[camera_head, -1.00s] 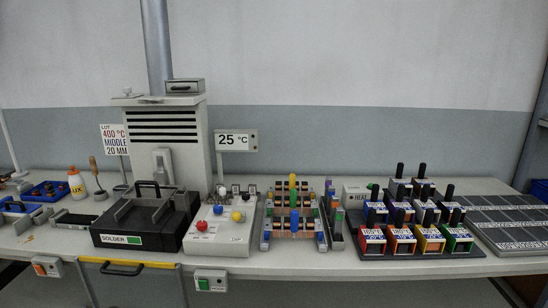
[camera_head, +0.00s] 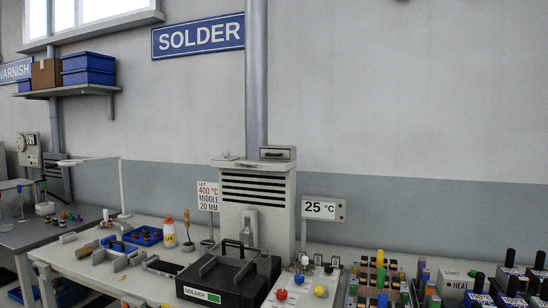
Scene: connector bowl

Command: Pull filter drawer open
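A small grey box with a dark handle on its front (camera_head: 278,153), which looks like the filter drawer, sits on top of the white fume unit (camera_head: 257,180) at the right of its top. It looks closed. The unit has dark slots across its upper front and a pipe (camera_head: 256,80) rising behind it. A small flat plate with a knob lies at the left of the unit's top. Neither of my grippers is in view.
In front of the unit stands the black solder box (camera_head: 225,275) with a raised handle. A "25 °C" sign (camera_head: 321,209) is at its right, a "400 °C" sign (camera_head: 208,195) at its left. Blue bins (camera_head: 88,68) sit on a wall shelf. The air around the unit's top is clear.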

